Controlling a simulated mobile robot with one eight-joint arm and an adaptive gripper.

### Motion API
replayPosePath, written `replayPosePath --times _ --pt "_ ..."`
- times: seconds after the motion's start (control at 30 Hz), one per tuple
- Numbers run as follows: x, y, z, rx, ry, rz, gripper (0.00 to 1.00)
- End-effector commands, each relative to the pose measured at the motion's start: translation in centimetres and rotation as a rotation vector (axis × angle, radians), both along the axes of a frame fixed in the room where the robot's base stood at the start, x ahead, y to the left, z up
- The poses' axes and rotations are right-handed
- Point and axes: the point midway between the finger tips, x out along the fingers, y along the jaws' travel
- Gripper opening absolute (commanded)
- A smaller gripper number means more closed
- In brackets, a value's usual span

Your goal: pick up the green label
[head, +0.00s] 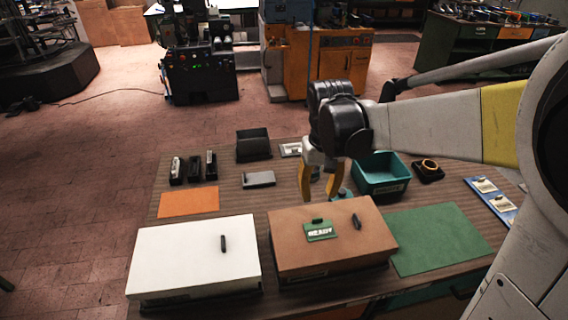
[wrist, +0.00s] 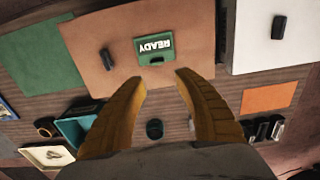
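My gripper (head: 321,194) has yellow fingers and hangs over the table behind the brown box. In the wrist view my gripper (wrist: 161,80) is open, its two fingers apart with nothing between the tips.
A dark handle (head: 357,221) stands on the brown box, right of the label. A white box (head: 190,255) is to the left and a green mat (head: 437,238) to the right. A teal bin (head: 381,176) stands behind, close to my gripper.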

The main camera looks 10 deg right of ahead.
Motion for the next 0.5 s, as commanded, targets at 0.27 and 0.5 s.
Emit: replayPosePath --times 0.27,0.5 --pt "0.1 0.0 -4.5 0.0 0.007 0.0 0.38" --pt "0.1 -0.2 -6.6 0.0 0.006 -0.001 0.38"
